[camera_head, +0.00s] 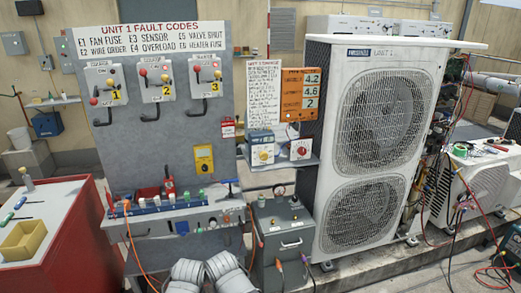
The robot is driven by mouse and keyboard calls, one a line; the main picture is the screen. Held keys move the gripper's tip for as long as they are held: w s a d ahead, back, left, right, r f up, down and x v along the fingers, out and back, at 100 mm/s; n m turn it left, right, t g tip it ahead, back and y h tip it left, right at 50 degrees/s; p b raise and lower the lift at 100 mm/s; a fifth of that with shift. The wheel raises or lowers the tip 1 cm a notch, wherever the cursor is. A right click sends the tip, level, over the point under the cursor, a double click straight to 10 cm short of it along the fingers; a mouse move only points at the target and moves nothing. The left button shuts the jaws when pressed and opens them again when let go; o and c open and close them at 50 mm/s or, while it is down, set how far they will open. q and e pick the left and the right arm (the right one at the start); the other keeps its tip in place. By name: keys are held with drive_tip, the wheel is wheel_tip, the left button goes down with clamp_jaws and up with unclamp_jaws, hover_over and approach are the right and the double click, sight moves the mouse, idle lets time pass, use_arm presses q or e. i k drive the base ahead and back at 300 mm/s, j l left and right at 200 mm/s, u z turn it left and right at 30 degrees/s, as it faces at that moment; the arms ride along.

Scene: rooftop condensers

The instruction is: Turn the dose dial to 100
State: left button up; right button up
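I cannot read a label that marks the dose dial. Two small dial boxes stand on a grey shelf by the condenser's left side. The left box (262,148) has a blue top, a white front and a yellowish knob. The right box (301,150) is white with a red knob. The scales and settings on both are too small to read. An orange panel (302,94) above them shows 4.2, 4.6 and 2. Neither of my grippers can be made out in the head view, and nothing touches either dial box.
The large Unit 1 condenser (375,140) stands to the right of the shelf. A grey fault-code board (150,150) is at left, and a red cabinet (75,240) is at lower left. A grey case (284,240) is below the shelf. Pale ribbed shapes (225,268) fill the bottom middle.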

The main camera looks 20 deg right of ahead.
sight(263, 155)
drive_tip(key=i, duration=0.5)
drive_tip(key=z, duration=1.65)
drive_tip(key=l, duration=0.05)
